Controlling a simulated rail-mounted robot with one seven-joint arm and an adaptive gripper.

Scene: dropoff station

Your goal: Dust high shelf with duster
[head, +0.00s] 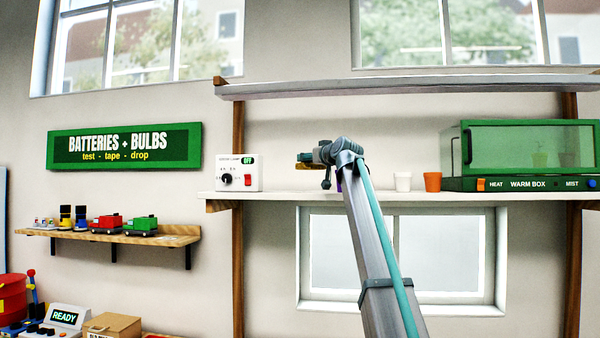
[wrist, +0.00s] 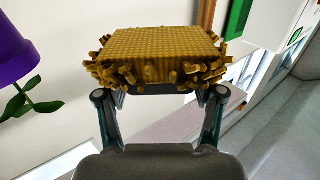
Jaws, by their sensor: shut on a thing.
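My gripper (head: 316,156) is shut on the duster, a yellow-brown block with a fringe of stubby tufts (wrist: 162,52), which fills the upper middle of the wrist view. In the head view only a thin yellowish edge of the duster (head: 305,166) shows. My gripper is just above the white middle shelf (head: 290,196) and below the top shelf (head: 420,86), to the right of a white control box. The duster appears apart from both shelves. The top face of the top shelf is hidden from below.
On the middle shelf stand the control box (head: 238,171), a white pot (head: 403,181), an orange pot (head: 432,181) and a green warm box (head: 525,150). A purple pot with a plant (wrist: 18,50) is close left in the wrist view; my arm mostly hides it in the head view.

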